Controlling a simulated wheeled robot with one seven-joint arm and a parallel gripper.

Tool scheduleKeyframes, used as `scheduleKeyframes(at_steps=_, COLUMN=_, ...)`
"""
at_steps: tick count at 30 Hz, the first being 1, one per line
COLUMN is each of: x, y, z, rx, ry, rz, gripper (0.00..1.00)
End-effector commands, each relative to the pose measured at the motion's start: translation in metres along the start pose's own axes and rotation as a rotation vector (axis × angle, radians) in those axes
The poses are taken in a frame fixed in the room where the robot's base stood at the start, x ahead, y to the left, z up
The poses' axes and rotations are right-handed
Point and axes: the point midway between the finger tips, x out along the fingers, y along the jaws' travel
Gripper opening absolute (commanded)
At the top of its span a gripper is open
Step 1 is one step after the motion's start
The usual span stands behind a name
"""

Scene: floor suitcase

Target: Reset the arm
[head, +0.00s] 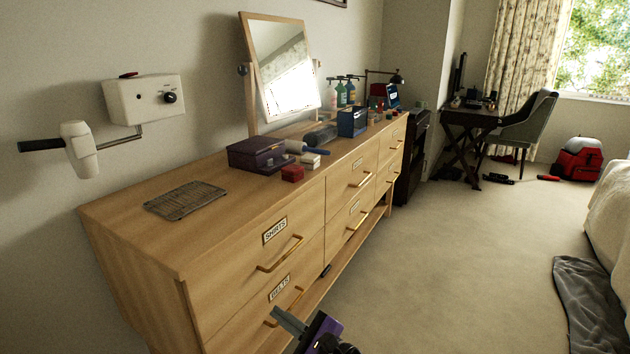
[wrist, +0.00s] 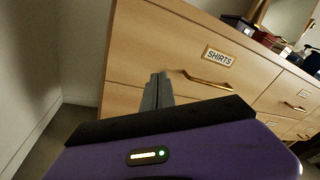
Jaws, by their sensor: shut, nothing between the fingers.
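My gripper (head: 291,323) is low in front of the wooden dresser (head: 150,245), near the drawer labelled BELTS, at the bottom of the head view. In the wrist view my gripper (wrist: 158,80) shows its two grey fingers together, shut and empty. Behind them is the face of the SHIRTS drawer (wrist: 150,45) with its brass handle (wrist: 208,81). In the head view the SHIRTS handle (head: 280,254) is above my gripper, and the BELTS handle (head: 284,308) is right beside it in the picture. I cannot tell whether the fingers touch the dresser. The drawers look closed.
On the dresser are a woven mat (head: 185,199), a dark purple box (head: 257,156) and a tilting mirror (head: 282,68). A wall device (head: 145,99) hangs at left. Open carpet (head: 470,240) lies to the right, with a grey cloth (head: 590,300) and a red bag (head: 580,160) beyond.

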Motion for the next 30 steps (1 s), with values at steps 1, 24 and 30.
scheduleKeyframes(at_steps=1, x=-0.009, y=0.001, z=-0.009, rx=-0.101, ry=0.039, rz=-0.024, gripper=0.0)
scheduleKeyframes(at_steps=24, x=-0.314, y=0.048, z=-0.038, rx=-1.725, ry=0.801, rz=-0.016, gripper=0.0)
scheduleKeyframes(at_steps=30, x=-0.387, y=0.069, z=0.006, rx=-2.025, ry=0.921, rz=0.099, gripper=0.0)
